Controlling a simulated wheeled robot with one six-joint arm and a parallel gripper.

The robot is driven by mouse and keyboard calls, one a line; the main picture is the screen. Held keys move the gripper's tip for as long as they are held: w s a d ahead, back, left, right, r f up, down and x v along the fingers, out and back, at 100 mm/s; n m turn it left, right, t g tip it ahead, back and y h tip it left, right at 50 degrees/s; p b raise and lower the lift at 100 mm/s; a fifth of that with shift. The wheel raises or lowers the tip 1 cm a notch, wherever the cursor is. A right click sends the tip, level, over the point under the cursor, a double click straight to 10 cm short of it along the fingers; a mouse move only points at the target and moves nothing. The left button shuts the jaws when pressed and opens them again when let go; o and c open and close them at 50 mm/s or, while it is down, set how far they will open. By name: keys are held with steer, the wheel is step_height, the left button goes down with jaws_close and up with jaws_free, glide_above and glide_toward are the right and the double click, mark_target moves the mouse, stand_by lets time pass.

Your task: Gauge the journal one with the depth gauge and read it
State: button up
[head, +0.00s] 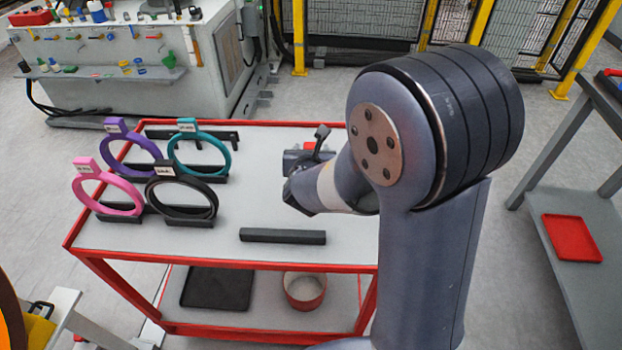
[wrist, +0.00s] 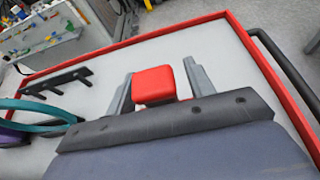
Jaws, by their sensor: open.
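My gripper (wrist: 158,72) is open over the cart top, with one grey finger on each side of a red block (wrist: 153,86). A gap shows between the block and each finger. I cannot tell whether this block is part of the depth gauge. In the head view my gripper (head: 298,163) is at the right of the cart, partly hidden by my arm, with a dark lever-like piece (head: 321,134) beside it. Four gauge-like rings stand in holders: purple (head: 133,150), teal (head: 200,152), pink (head: 107,190) and black (head: 182,198). I cannot make out journal one.
The red-framed cart (head: 165,258) has a dark bar (head: 282,236) at its front and a black rack (head: 215,135) at its back. A black tray and a round red container (head: 305,291) sit on its lower shelf. A grey bench (head: 575,235) stands at right.

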steer(key=shift+c, duration=0.4)
jaws_close()
stand_by(0.4)
